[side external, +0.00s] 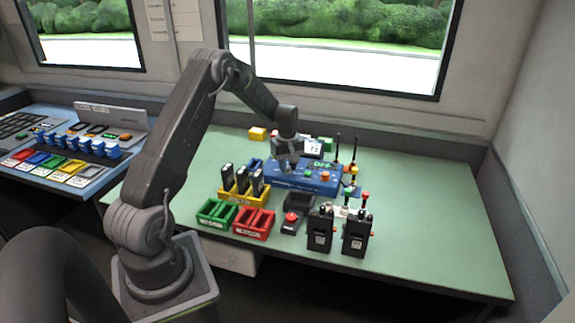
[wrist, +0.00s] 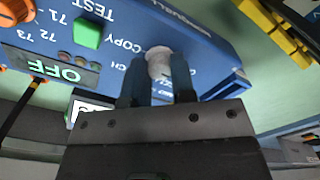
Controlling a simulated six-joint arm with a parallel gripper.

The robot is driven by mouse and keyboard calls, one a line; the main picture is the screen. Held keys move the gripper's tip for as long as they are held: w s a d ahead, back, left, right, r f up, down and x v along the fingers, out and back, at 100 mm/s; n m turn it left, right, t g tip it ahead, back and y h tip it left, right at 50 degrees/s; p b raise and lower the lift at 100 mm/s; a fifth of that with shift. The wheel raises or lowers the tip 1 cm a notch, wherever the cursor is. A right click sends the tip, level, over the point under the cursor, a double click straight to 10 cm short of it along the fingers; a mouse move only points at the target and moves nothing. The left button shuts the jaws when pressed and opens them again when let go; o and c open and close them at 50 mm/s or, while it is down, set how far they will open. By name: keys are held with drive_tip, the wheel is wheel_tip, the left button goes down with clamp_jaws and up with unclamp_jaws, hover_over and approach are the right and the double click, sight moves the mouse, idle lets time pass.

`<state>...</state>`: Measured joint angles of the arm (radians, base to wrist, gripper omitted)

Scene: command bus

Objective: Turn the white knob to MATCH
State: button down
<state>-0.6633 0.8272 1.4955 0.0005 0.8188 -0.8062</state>
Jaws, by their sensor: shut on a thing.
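The white knob (wrist: 159,58) sits on the blue panel (wrist: 205,35) in the wrist view, between the two fingers of my gripper (wrist: 158,72), which is shut on it. The printed word COPY is beside the knob, upside down in this view. Another label ending in CH is partly covered by a finger. The knob's pointer direction cannot be made out. In the side external view my gripper (side external: 287,165) is down at the left part of the blue panel (side external: 300,181), and the knob is hidden there.
The panel also has a green TEST button (wrist: 88,34), an orange knob (wrist: 14,10) and an OFF display (wrist: 56,68). Yellow (side external: 235,196), green (side external: 215,222) and red (side external: 243,226) racks and black radios (side external: 320,230) stand in front. The table's right side is clear.

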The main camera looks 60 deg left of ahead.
sight(288, 167)
drive_tip(key=m, duration=2.2)
drive_tip(key=shift+m, duration=0.4)
idle(0.3)
drive_tip(key=c, duration=0.9)
unclamp_jaws()
drive_tip(key=shift+c, duration=0.2)
wheel_tip(288, 167, up, 14)
